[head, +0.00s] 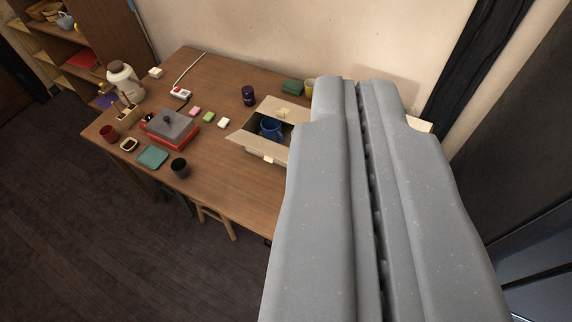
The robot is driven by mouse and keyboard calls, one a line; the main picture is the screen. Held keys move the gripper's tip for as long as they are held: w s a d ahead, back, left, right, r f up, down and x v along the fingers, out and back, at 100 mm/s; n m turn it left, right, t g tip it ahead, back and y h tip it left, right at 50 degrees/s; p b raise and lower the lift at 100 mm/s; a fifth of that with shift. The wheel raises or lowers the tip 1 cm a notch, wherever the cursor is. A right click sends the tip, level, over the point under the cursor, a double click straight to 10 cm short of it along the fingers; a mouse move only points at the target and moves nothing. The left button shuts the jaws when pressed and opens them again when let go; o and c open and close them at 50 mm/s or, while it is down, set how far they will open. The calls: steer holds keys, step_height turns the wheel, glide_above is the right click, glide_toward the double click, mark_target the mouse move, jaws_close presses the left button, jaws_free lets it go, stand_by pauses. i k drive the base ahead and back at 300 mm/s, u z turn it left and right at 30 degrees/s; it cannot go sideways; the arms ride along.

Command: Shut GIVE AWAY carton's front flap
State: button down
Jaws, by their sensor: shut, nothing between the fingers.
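A brown carton (255,149) sits open on the wooden table, with a blue mug (271,129) inside it. A pale flap sticks out at its left side, and another pale panel stands at its back. A small cream patch shows on the front side; no lettering can be read, and I cannot tell how the front flap lies. My gripper (352,84) fills the right of the view, its two grey fingers shut together and empty. It hides the carton's right part. I cannot tell how far it is above the table.
The table (232,187) has a bare strip in front of the carton. A dark purple cup (248,95) and green block (292,86) are behind it. A black cup (179,168), teal tray (152,157) and red-and-grey box (170,128) stand left. A stool (215,220) is below.

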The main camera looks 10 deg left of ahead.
mark_target(271, 149)
steer(key=z, duration=0.1)
steer(key=i, duration=1)
steer(key=u, duration=0.1)
